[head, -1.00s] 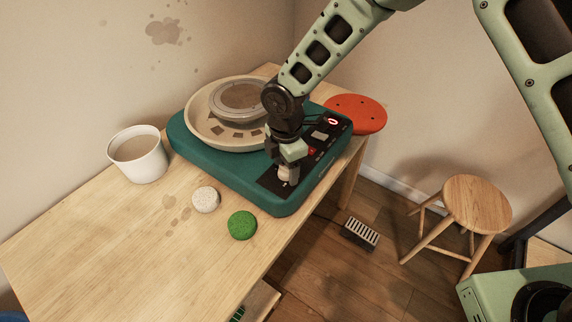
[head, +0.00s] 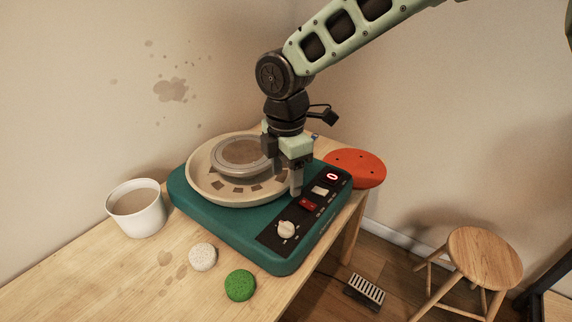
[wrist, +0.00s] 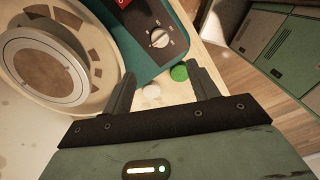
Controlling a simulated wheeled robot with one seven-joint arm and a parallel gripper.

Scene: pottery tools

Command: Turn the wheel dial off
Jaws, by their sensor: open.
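The wheel dial (head: 286,229) is a cream knob on the black control panel of the teal pottery wheel (head: 208,206). It also shows in the wrist view (wrist: 160,38), with a pale mark on its face. The panel also has a red switch (head: 308,204), a light button (head: 319,190) and a red lit display reading 0 (head: 332,176). My gripper (head: 288,190) is open and empty. It is above the wheel, between the turntable and the panel, behind the dial and apart from it. In the wrist view its fingers (wrist: 162,88) are spread with nothing between them.
A white bucket (head: 137,216) stands left of the wheel on the wooden table (head: 100,270). A speckled sponge (head: 202,257) and a green sponge (head: 240,285) lie in front. A red disc (head: 356,168) is behind the wheel. A stool (head: 478,257) and pedal (head: 364,291) are on the floor.

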